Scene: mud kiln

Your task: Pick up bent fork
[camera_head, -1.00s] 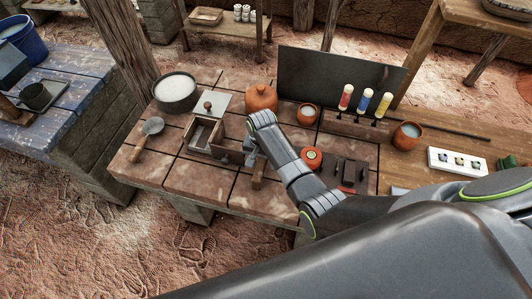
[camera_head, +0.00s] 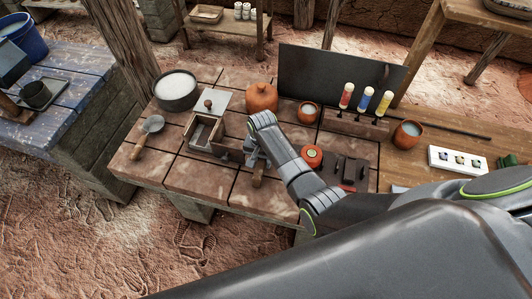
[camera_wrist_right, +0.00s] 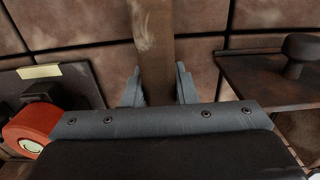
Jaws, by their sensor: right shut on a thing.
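My right gripper (camera_head: 257,161) is low over the front middle of the tiled table. In the right wrist view, its two fingers (camera_wrist_right: 157,87) are on either side of a brown wooden handle (camera_wrist_right: 156,50), closed on it. I take this handle to be the bent fork's; its end also shows in the head view (camera_head: 258,180), just below the fingers. No tines show in either view, so the bend is hidden. My left gripper is not in view.
An open wooden box (camera_head: 203,134) is left of the gripper. A lidded clay pot (camera_head: 261,97) stands behind.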

